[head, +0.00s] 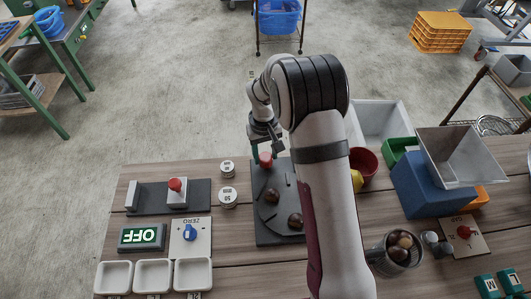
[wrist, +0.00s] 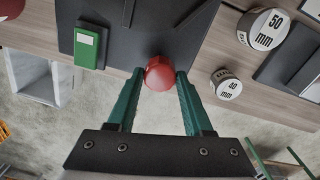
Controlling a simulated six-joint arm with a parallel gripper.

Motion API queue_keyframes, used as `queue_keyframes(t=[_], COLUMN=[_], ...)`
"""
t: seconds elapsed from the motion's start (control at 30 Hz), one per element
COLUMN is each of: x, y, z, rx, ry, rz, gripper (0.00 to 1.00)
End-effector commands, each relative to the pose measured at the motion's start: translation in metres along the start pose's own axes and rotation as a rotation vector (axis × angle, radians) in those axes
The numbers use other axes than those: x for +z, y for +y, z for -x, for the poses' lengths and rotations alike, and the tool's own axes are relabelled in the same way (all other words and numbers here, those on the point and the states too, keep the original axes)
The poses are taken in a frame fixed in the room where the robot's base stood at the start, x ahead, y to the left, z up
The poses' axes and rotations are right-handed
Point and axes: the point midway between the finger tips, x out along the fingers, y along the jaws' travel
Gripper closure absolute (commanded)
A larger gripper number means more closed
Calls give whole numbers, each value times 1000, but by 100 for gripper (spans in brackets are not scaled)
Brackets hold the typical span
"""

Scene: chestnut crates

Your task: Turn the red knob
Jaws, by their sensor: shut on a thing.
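A round red knob (head: 265,160) is at the far end of a dark board (head: 262,237). My gripper (head: 266,150) reaches down to it from the far side. In the wrist view, the green fingers of my gripper (wrist: 160,78) stand on either side of the red knob (wrist: 159,72) and are shut on it. What lies under the knob is hidden. Two other red knobs show: one on a grey block (head: 175,185) at the left and one on a small pale panel (head: 464,232) at the right. My gripper is away from both.
A green OFF sign (head: 142,237), a blue knob (head: 190,232) and white trays (head: 193,275) are nearer left. A blue box (head: 435,185) and grey hopper (head: 465,155) stand right.

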Motion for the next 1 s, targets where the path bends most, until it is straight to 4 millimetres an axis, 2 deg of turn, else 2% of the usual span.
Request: queue_keyframes(t=[0.4,1.0], x=[-1,-1], y=[0,0], z=[0,0], rx=[0,0], ry=[-6,-8], rz=[-265,-353], gripper=[100,100])
